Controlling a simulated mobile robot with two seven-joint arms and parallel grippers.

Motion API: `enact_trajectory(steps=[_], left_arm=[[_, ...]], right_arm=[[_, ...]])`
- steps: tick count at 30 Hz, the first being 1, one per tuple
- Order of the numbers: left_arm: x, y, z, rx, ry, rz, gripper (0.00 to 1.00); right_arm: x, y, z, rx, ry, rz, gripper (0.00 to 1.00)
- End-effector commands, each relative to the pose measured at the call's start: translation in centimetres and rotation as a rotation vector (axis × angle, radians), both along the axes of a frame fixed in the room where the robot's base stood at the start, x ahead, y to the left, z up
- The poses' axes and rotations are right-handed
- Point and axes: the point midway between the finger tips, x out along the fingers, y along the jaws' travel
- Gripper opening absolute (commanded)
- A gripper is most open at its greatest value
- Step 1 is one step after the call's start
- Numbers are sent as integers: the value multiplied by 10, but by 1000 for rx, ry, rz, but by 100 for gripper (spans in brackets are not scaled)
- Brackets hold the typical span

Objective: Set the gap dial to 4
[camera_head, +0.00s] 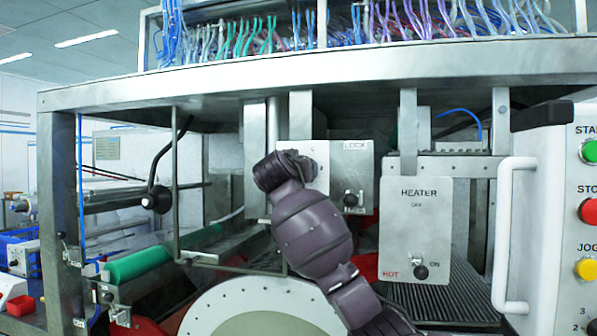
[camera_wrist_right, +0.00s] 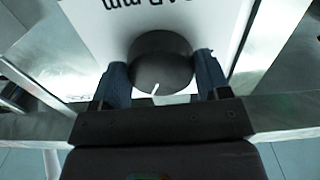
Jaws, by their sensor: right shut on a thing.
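The gap dial (camera_wrist_right: 160,62) is a round black knob on a white plate lettered "mm", which appears upside down in the right wrist view. A short white pointer line shows on the dial's near edge, at the bottom of that picture. My right gripper (camera_wrist_right: 162,76) has one blue-grey finger on each side of the dial and is shut on it. In the head view my dark right wrist covers the dial and part of its plate (camera_head: 318,152). The dial's number marks are too hidden to read. My left gripper is not in view.
A LOCK switch (camera_head: 351,199) sits just right of my wrist. Further right is the HEATER plate (camera_head: 413,220) with its switch (camera_head: 421,271). A white handle (camera_head: 503,235) and a button box (camera_head: 560,200) stand at the right. A large pale drum (camera_head: 250,308) lies below.

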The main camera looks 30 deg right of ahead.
Motion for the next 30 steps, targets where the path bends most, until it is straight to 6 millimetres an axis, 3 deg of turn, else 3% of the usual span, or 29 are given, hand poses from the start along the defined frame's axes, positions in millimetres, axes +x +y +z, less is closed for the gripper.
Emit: enact_trajectory(steps=[30], left_arm=[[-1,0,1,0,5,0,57]], right_arm=[[-2,-2,2,-531,621,-2,46]])
